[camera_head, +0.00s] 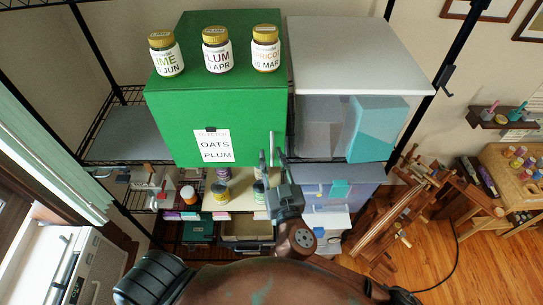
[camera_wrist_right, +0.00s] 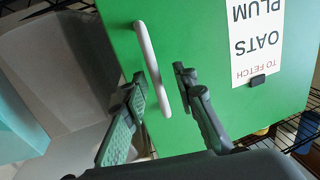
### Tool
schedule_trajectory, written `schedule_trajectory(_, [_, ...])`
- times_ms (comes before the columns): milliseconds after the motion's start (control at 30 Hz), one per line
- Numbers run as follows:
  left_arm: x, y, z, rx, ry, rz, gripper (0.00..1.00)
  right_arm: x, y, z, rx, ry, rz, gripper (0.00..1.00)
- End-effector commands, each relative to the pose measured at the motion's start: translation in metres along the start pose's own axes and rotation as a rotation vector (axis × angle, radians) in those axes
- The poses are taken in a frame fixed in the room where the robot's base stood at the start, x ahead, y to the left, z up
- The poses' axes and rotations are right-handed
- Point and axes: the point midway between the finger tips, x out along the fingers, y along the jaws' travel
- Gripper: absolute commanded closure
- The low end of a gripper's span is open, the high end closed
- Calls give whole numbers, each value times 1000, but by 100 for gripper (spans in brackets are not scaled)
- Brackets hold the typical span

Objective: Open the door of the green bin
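The green bin (camera_head: 180,120) stands on the wire shelf in the head view with its door (camera_wrist_right: 215,50) shut. A white label on the door reads "OATS PLUM". A pale upright bar handle (camera_wrist_right: 152,65) sits near the door's right edge in the head view, partly hidden behind my fingers. My right gripper (camera_head: 272,160) is at this handle. In the right wrist view its fingers (camera_wrist_right: 160,80) are apart, one on each side of the bar, with gaps visible, so it is not closed on it. My left gripper is not in view.
Three jars (camera_head: 216,50) with gold lids stand on top of the bin. Small jars (camera_head: 221,192) stand on the shelf below. A wooden rack (camera_head: 410,210) stands at right.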

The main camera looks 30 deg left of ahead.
Motion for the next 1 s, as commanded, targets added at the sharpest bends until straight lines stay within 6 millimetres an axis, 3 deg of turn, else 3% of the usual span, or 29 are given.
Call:
schedule_trajectory(133, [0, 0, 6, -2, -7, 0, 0, -1, 3, 0, 0, 0, 6, 75])
schedule_trajectory(500, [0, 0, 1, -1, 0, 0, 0, -1, 2, 0, 0, 0, 5, 100])
schedule_trajectory(1000, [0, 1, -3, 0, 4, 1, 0, 0, 1, 0, 0, 0, 2, 100])
